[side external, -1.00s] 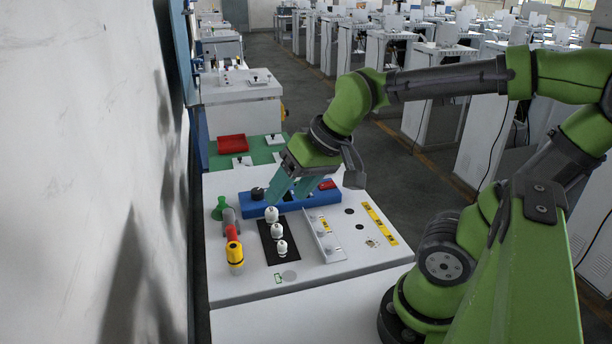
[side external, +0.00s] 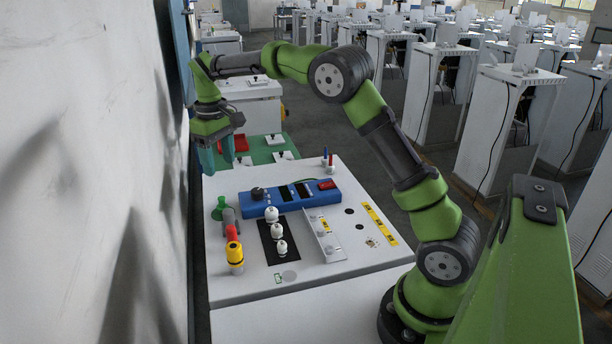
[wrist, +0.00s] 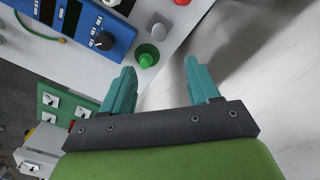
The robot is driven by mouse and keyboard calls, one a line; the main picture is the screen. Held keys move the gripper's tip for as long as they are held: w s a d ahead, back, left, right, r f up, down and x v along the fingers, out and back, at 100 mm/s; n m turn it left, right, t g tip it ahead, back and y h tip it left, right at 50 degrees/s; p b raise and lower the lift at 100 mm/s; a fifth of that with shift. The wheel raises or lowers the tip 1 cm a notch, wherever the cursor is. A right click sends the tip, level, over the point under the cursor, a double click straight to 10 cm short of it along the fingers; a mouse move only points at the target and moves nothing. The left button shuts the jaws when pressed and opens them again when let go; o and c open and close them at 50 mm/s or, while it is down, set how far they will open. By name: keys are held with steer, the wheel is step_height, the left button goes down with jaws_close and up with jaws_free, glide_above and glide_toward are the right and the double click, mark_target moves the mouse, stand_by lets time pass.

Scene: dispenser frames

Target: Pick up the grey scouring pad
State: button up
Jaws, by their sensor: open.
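A green funnel-shaped part (wrist: 147,56) and a grey cylinder (wrist: 157,26) lie just beyond the fingertips in that picture.
A blue instrument box (side external: 290,197) stands on the worktop. In front are white knobbed parts (side external: 277,231) on a black plate, a grey rail (side external: 324,235) and a yellow-and-red cylinder (side external: 235,254). The wall (side external: 100,170) borders the left side.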

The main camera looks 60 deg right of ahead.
mark_target(228, 210)
step_height(228, 210, down, 11)
steer(key=shift+f, duration=0.2)
steer(key=shift+s+d+f, duration=0.1)
steer(key=shift+s+f, duration=0.05)
steer(key=shift+f, duration=2.5)
jaws_close()
